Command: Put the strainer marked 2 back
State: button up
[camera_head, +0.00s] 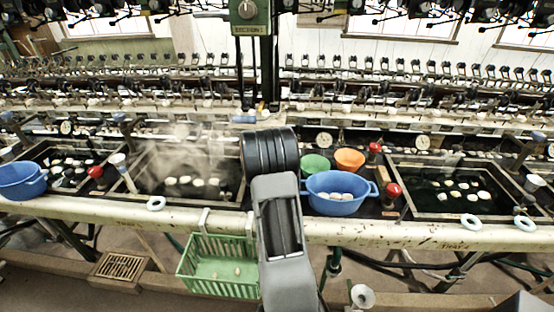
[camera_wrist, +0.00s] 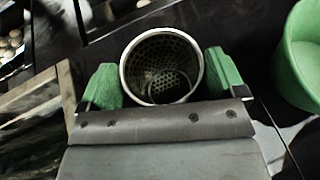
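A round metal strainer (camera_wrist: 160,62) with a perforated wall and bottom shows in the wrist view, seen from above through its open mouth. The green fingers of my gripper (camera_wrist: 162,82) press against its left and right sides, so the gripper is shut on it. No number shows on the part I can see, so I cannot tell its mark. In the head view my own arm hides the gripper and this strainer. I cannot tell whether the strainer's base touches anything.
A green bowl (camera_wrist: 302,58) is right of the gripper; an orange bowl (camera_head: 349,159) and blue tub (camera_head: 341,194) stand nearby. A steaming basin (camera_head: 190,200) with cocoons lies left, another basin (camera_head: 462,212) right. A green basket (camera_head: 205,284) hangs in front. Red knobs (camera_head: 392,191) stick up.

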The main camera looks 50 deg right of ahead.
jog(key=shift+o, duration=0.8)
jog(key=v, duration=1.2)
jog(key=shift+r, duration=0.2)
jog(key=shift+r, duration=0.1)
